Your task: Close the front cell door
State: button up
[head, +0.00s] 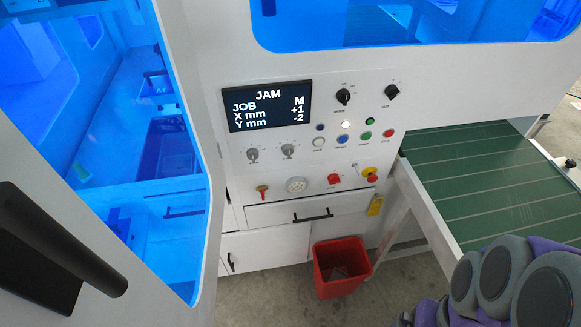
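The front cell door (203,160) is the white-framed panel with a blue-tinted window at the left, close to me. A thick black handle (70,245) on a dark plate sits on it at the lower left. The panel stands out from the machine's front at an angle and covers the left part of the lower cabinet, so it looks open. How wide its gap is cannot be told. The blue-lit interior shows through the window. My gripper is not in view; only grey and purple parts of my arm show at the lower right.
A control panel with a screen (268,105) reading "JAM", knobs and buttons faces me. Below are a drawer (275,212) and a red bin (340,268) on the floor. A green conveyor (490,180) runs at the right. Bare floor lies left of the bin.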

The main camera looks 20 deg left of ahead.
aim_at(114, 180)
jog(key=u, duration=2.15)
jog(key=k+l+u, duration=0.1)
jog(key=u, duration=0.3)
jog(key=k+l+u, duration=0.1)
jog(key=u, duration=0.3)
jog(key=k+j+u, duration=0.1)
jog(key=u, duration=0.4)
jog(key=k+j, duration=0.05)
